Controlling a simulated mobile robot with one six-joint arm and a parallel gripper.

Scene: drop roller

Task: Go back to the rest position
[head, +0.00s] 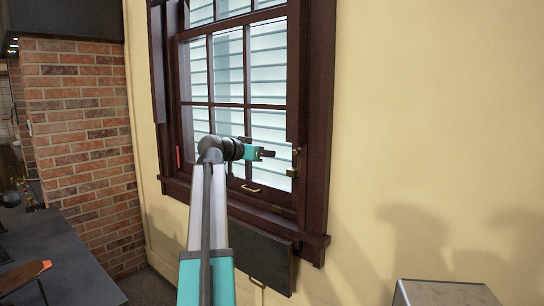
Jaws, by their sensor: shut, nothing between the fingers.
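My arm reaches up and forward from the bottom of the head view, in front of a dark wooden window (308,120). My gripper (272,153), at the end of the teal wrist part, points to the right in front of the lower panes. Its fingers look closed with nothing held. I cannot tell how far it is from the window. A small brass handle (250,189) is on the lower sash rail, below the gripper. A brass fitting (295,162) is on the right side of the frame, close to the gripper tip.
A dark wooden sill (317,240) runs below the window, with a dark panel (262,262) under it. A dark counter (85,265) is at lower left before a brick wall (80,140). A grey metal box top (445,293) is at lower right. The yellow wall at right is bare.

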